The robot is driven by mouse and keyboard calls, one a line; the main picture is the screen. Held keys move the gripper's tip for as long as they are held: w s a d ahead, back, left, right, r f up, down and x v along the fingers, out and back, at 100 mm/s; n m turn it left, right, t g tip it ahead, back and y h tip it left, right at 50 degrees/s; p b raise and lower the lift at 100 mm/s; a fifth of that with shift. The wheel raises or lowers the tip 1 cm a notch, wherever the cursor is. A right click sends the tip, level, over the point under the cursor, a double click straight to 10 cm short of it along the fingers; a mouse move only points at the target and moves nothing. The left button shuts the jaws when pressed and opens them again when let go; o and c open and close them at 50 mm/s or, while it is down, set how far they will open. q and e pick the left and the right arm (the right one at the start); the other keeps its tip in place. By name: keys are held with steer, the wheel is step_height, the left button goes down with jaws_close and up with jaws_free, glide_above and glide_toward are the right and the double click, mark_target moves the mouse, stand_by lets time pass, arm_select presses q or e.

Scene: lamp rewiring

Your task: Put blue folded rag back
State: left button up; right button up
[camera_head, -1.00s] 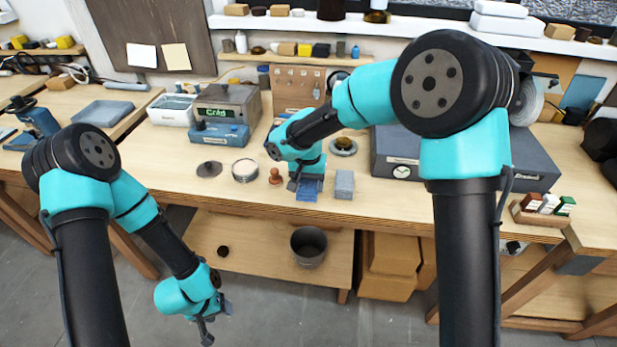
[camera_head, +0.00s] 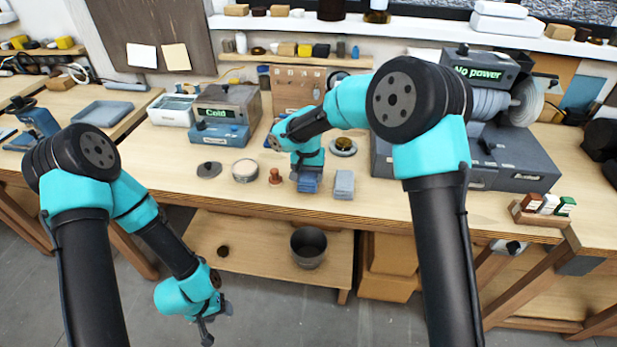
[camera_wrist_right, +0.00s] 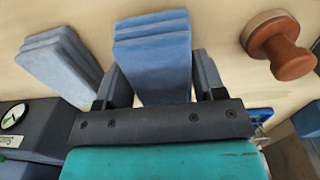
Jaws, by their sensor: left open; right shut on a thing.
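The blue folded rag (camera_wrist_right: 153,55) is a stack of blue layers between the fingers of my right gripper (camera_wrist_right: 160,85) in the right wrist view. In the head view the rag (camera_head: 308,183) shows under the right gripper (camera_head: 307,172), over the front of the workbench. The right gripper is shut on it. I cannot tell whether the rag touches the bench top. A grey-blue folded rag (camera_head: 344,184) lies just to its right, and it also shows in the right wrist view (camera_wrist_right: 62,66). My left gripper (camera_head: 214,322) is open and empty, low in front of the bench.
A wooden knob-shaped stamp (camera_head: 275,176) stands left of the held rag, with a round tin (camera_head: 245,170) and a dark disc (camera_head: 209,169) further left. A grey machine marked "No power" (camera_head: 500,130) stands at the right. The bench's front strip is mostly clear.

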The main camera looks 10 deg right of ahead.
mark_target(307, 173)
steer(key=shift+f, duration=0.5)
steer(key=shift+f, duration=0.15)
steer(key=o, duration=1.1)
steer(key=shift+c, duration=0.2)
step_height(307, 173, up, 12)
steer(key=shift+a, duration=0.2)
